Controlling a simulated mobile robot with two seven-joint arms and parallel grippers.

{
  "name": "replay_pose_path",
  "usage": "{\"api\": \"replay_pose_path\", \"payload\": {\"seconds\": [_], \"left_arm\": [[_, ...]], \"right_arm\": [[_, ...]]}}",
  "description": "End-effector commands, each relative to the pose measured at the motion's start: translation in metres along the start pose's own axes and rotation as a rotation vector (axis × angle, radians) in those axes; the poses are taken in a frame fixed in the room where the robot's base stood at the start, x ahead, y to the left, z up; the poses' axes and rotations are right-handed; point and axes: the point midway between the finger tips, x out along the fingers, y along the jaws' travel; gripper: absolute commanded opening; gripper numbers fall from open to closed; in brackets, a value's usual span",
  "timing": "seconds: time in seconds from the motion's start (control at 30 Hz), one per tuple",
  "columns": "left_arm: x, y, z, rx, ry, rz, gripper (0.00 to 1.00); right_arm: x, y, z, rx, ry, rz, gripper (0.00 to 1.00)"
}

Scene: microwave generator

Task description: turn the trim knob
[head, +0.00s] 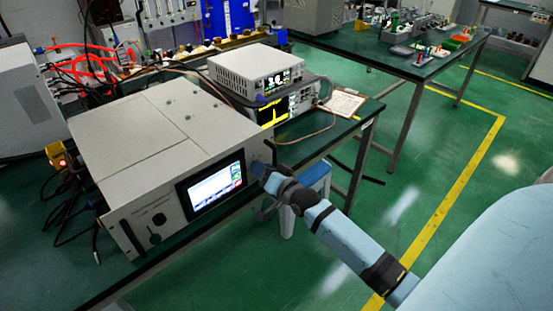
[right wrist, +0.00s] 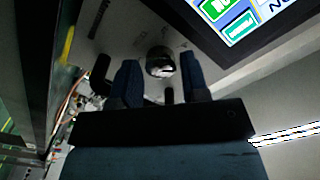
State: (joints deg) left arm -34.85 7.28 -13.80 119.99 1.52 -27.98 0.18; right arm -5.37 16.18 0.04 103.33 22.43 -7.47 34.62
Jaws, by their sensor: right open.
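The microwave generator is a large pale box (head: 150,140) on the green bench, with a lit screen (head: 215,187) on its front panel. In the right wrist view a small dark, shiny knob (right wrist: 160,66) stands on the panel beside the screen (right wrist: 235,18); its label is not readable. My right gripper (head: 260,171) is at the right end of the front panel. In the right wrist view its blue fingers (right wrist: 161,70) are open, one on each side of the knob, with gaps visible. In the head view the gripper hides that knob. My left gripper is not in view.
A larger black knob (head: 159,218) is at the panel's left part. Two stacked instruments (head: 257,68) stand behind the generator. A blue-topped stool (head: 316,174) is beside the bench near my right arm. Cables lie left of the generator. Open green floor is to the right.

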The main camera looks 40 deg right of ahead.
Motion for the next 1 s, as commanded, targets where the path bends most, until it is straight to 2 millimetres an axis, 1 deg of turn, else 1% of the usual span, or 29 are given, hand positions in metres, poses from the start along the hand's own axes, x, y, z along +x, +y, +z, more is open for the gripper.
{"api": "replay_pose_path", "payload": {"seconds": [0.17,0.3,0.4,0.5,0.6,0.7,1.0], "left_arm": [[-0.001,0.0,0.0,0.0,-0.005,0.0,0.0],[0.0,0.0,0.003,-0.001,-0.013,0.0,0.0],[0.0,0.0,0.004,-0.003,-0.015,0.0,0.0],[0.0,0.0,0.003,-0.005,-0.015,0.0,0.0],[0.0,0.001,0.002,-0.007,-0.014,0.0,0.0],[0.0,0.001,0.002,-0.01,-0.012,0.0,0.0],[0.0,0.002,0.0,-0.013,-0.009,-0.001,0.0]], "right_arm": [[-0.035,0.001,0.001,0.0,-0.003,0.002,0.41],[-0.069,0.001,0.001,-0.001,-0.004,0.003,0.41],[-0.09,0.0,0.001,-0.001,-0.003,0.002,0.41],[-0.108,0.0,0.0,0.0,-0.003,0.002,0.41],[-0.12,0.001,0.0,0.0,-0.002,0.001,0.41],[-0.128,0.0,0.0,0.0,-0.002,0.001,0.41],[-0.131,0.0,0.0,0.0,0.0,0.0,0.41]]}}
